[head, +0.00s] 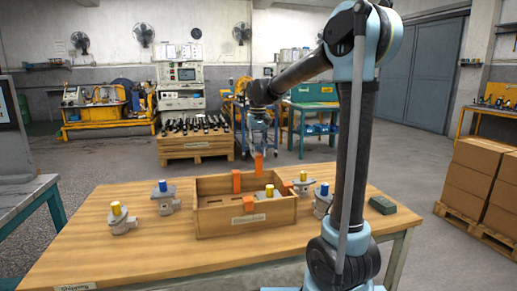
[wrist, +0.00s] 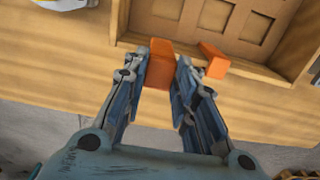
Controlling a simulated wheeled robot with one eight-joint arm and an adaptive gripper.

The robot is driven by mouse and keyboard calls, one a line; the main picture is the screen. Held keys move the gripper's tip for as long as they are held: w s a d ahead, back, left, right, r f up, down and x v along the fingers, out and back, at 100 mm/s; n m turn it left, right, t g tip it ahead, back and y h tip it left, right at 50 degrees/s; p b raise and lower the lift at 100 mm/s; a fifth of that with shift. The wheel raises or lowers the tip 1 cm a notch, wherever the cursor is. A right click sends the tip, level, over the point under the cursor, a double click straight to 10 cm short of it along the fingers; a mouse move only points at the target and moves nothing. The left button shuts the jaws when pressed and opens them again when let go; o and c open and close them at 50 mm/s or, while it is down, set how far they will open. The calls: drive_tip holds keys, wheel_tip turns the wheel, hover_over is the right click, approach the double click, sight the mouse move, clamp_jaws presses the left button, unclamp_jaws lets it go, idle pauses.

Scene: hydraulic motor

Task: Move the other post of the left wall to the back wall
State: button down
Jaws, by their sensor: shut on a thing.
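My gripper (wrist: 162,75) is shut on an orange post (wrist: 160,62). In the head view this held post (head: 259,163) is upright at the back wall of the wooden box (head: 215,222). I cannot tell whether it touches the wall. A second orange post (head: 236,181) sits at the back wall, left of the held one. It also shows in the wrist view (wrist: 213,61), right of my fingers. A third orange post (head: 248,203) is at the front wall. No post shows on the left wall.
A yellow-topped motor (head: 266,193) is in the box. Yellow-topped (head: 121,222) and blue-topped (head: 165,200) motors stand left of it. Another yellow-topped motor (head: 302,185) and a blue-topped one (head: 322,202) stand right. A dark green block (head: 382,205) lies at the right of the table (head: 160,250).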

sight(258, 164)
drive_tip(key=shift+f, duration=3.5)
drive_tip(key=c, duration=1.2)
unclamp_jaws()
drive_tip(key=shift+r, duration=0.15)
